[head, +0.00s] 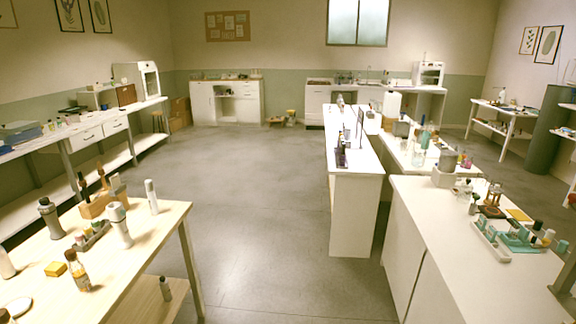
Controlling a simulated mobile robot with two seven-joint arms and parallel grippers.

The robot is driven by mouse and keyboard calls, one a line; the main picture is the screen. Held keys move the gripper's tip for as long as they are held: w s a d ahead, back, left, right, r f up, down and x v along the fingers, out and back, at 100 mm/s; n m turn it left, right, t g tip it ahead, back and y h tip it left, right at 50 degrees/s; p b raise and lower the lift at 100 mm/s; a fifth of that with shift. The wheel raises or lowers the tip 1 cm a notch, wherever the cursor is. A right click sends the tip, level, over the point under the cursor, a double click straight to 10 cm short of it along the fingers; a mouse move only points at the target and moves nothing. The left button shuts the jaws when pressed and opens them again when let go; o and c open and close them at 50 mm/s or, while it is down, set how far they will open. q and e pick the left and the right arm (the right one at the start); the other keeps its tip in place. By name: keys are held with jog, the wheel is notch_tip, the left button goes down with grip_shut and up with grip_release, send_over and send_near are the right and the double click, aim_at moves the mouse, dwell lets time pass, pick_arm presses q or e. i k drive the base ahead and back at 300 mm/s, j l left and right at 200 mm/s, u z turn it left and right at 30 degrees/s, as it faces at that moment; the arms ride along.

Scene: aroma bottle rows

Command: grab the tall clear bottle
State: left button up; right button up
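I cannot tell for sure which item is the tall clear bottle. A pale, see-through-looking bottle (419,155) stands on the middle-right bench, small and among other items. On the near left wooden table, a bottle with amber contents and a pale label (78,271) stands near the front. A slim white bottle (151,197) stands near that table's far right corner, and a wider white and grey container (120,225) stands left of it. Neither of my grippers is in view.
The wooden table (168,222) is at the near left. A white counter (425,215) with a teal-and-white tray (520,238) is at the near right. A narrow white bench (355,185) stands mid-room. Open floor (260,200) lies between them.

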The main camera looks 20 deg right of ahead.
aim_at(514, 232)
jog(key=i+l+z, duration=0.1)
jog(key=i+z, duration=0.35)
jog(key=i+j+z, duration=0.1)
jog(key=i+z, duration=0.3)
jog(key=i, duration=0.2)
jog(key=i+j+z, duration=0.1)
jog(key=i+z, duration=0.3)
jog(key=i+j+z, duration=0.2)
jog(key=i+z, duration=0.2)
jog(key=i+j+z, duration=0.9)
jog(key=j, duration=0.2)
jog(key=i+j+z, duration=0.2)
jog(key=k+j, duration=0.05)
jog(key=j, duration=0.05)
